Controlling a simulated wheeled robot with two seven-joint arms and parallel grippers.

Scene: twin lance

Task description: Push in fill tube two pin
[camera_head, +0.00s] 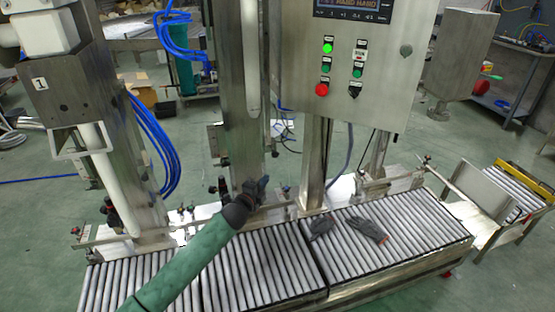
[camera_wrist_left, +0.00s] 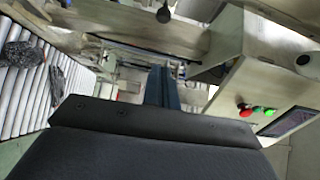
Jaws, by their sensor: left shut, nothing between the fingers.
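My left gripper (camera_head: 262,184) reaches in on a green-sleeved arm and sits low in front of the middle steel column (camera_head: 238,110). It is shut and empty; its narrow blue fingers (camera_wrist_left: 160,88) show together in the left wrist view. A white tube (camera_head: 252,60) runs down the upper part of that column; I take it for fill tube two, as the left column's head (camera_head: 70,90) is labelled 1. The pin of fill tube two is too small or hidden behind my gripper to make out. My right gripper is not in view.
A roller conveyor (camera_head: 270,262) runs across the front, with dark gloves (camera_head: 368,230) on it. A control box (camera_head: 350,70) with green and red buttons hangs right of the middle column; it also shows in the left wrist view (camera_wrist_left: 235,85). Blue hoses (camera_head: 155,140) hang at the left column.

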